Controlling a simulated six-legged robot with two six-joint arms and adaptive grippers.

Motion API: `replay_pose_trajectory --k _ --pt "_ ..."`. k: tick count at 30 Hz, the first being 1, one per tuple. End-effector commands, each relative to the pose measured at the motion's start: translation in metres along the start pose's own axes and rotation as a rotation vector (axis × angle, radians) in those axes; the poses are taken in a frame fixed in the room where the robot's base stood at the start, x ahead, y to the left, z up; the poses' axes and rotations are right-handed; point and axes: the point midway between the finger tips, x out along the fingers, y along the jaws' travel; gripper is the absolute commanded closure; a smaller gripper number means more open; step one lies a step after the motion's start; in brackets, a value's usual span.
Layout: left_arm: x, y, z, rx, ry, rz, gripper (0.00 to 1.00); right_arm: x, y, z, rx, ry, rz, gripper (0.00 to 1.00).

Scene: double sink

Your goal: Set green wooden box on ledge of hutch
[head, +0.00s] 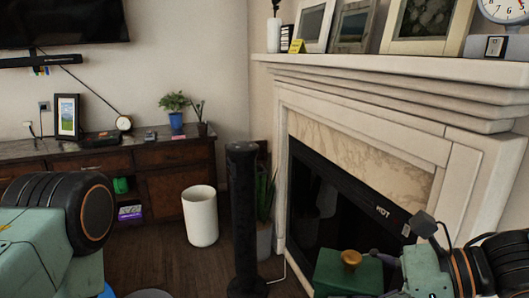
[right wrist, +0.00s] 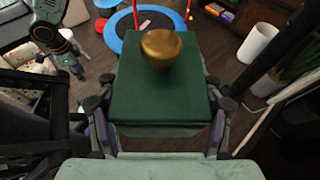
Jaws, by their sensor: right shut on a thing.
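The green wooden box (head: 350,274) with a gold knob on top is at the bottom right of the head view, in front of the fireplace. It fills the middle of the right wrist view (right wrist: 150,108). My right gripper (right wrist: 160,102) is shut on it, with one finger at each side. The box is held above the floor, lid up. The hutch is the dark wood cabinet (head: 176,190) along the back left wall. Its ledge (head: 40,150) bears several items.
A white bin (head: 200,216) stands before the cabinet. A black column (head: 243,215) and a plant (head: 265,190) stand between cabinet and fireplace (head: 340,200). The mantel (head: 400,70) juts out above the box. A blue round trampoline (right wrist: 125,42) lies on the floor.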

Motion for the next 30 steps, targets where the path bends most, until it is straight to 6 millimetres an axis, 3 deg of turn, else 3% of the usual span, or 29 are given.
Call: replay_pose_trajectory --k 18,30 --pt "0.000 0.000 0.000 0.000 0.000 0.000 0.60 -0.015 -0.017 -0.031 0.060 -0.002 -0.140 0.69" --pt "0.000 0.000 0.000 0.000 0.000 0.000 0.60 -0.018 -0.019 -0.036 0.069 0.003 -0.157 0.69"
